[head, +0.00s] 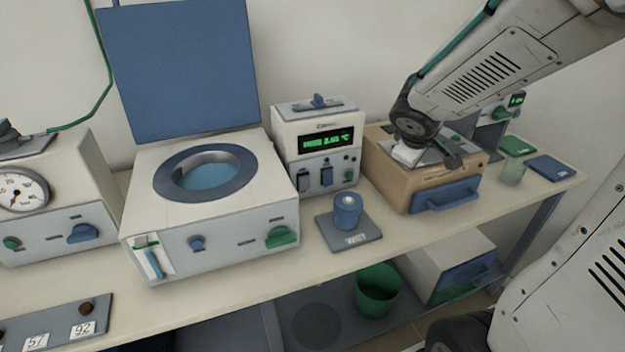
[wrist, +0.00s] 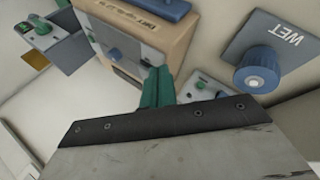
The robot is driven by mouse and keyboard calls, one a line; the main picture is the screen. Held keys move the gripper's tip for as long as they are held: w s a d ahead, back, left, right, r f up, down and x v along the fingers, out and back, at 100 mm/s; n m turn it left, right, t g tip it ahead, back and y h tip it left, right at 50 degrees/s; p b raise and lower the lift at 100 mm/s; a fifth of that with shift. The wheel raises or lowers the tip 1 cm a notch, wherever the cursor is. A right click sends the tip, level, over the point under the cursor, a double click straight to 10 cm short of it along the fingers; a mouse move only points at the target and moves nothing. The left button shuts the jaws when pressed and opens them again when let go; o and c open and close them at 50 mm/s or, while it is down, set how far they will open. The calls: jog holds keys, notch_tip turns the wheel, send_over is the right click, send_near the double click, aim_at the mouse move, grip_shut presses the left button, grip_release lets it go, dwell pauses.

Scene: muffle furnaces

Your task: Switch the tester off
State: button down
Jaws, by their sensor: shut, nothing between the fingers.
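No label reading "tester" is legible. A small white unit with a green knob and lit display (head: 505,106) stands at the back right, partly behind my arm. A unit with a green knob also shows in the wrist view (wrist: 40,30). A larger white box with a green readout (head: 322,150) has dark blue switches on its front and a blue lever on top. My gripper (head: 452,158) is above the tan box, right of the larger readout box. Its green fingers (wrist: 157,85) are shut and empty in the wrist view. Contact with the tan box cannot be told.
The tan box (head: 395,180) has a blue front handle. A blue canister (head: 347,211) stands on a grey plate marked WET (head: 345,240). A round-well bath (head: 130,215) has its blue lid raised. Dark green and blue pads lie at the bench's right end. A green bin (head: 377,290) stands below.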

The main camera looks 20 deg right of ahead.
aim_at(304, 183)
jog(key=w+a+f+n+t+y, duration=0.2)
jog(key=w+f+n, duration=0.15)
jog(key=w, duration=0.25)
jog(key=a+n+y, duration=0.2)
jog(key=a, duration=0.2)
jog(key=a+f+n+y, duration=0.1)
jog(key=a+n+y, duration=0.2)
jog(key=a, duration=0.1)
jog(key=a+f+n+y, duration=0.1)
jog(key=a+n+y, duration=0.2)
jog(key=shift+w+a+f+g, duration=0.1)
jog(key=shift+a+g, duration=0.2)
jog(key=shift+a, duration=0.1)
jog(key=shift+a+y, duration=0.35)
jog(key=shift+y, duration=0.05)
jog(key=x, duration=0.9)
jog(key=shift+f, duration=0.15)
jog(key=shift+w+a, duration=0.15)
jog(key=shift+w, duration=1.85)
